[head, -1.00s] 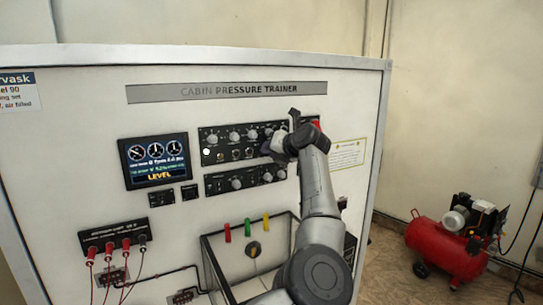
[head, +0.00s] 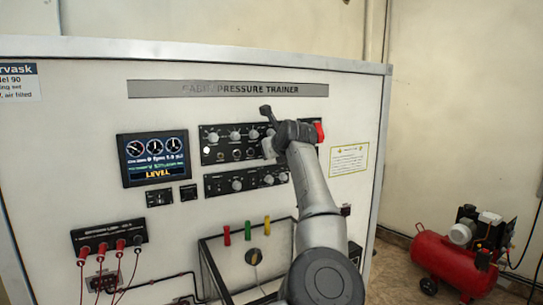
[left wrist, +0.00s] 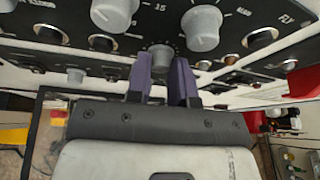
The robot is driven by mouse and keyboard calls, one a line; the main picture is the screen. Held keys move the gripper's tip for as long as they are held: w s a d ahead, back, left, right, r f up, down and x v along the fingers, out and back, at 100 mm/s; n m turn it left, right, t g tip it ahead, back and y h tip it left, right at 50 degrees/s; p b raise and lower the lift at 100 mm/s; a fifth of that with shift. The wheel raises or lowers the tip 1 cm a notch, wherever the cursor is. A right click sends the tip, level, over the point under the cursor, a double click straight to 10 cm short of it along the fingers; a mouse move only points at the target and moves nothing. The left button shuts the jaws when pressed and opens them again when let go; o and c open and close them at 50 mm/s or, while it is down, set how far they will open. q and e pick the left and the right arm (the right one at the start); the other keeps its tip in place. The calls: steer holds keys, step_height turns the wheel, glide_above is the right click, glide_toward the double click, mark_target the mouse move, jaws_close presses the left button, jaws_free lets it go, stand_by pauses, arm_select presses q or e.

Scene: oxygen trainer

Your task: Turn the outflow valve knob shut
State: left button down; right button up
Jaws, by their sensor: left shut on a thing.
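The trainer's upper black control panel (head: 222,158) carries a row of grey knobs. My left gripper (head: 270,147) is at the right part of this panel, and its wrist hides the knobs there. In the left wrist view, the purple fingers of my left gripper (left wrist: 161,80) stand on both sides of a small grey knob (left wrist: 161,57) and are shut on it. I cannot read its label, so I cannot tell whether it is the outflow valve knob. Larger grey knobs (left wrist: 201,28) sit above it. My right gripper is not in view.
A lower knob panel (head: 218,184) and a lit screen (head: 154,158) are close by. A red part (head: 319,131) is just right of my wrist. A frame with coloured handles (head: 247,231) stands below. A red compressor (head: 447,265) stands on the floor at right.

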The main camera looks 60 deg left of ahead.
arm_select(q)
steer(key=shift+n, duration=0.3)
stand_by(0.4)
steer(key=c, duration=1)
jaws_free()
steer(key=shift+d, duration=0.1)
steer(key=shift+b+v, duration=1.4)
steer(key=shift+v, duration=5.45)
steer(key=shift+s, duration=0.1)
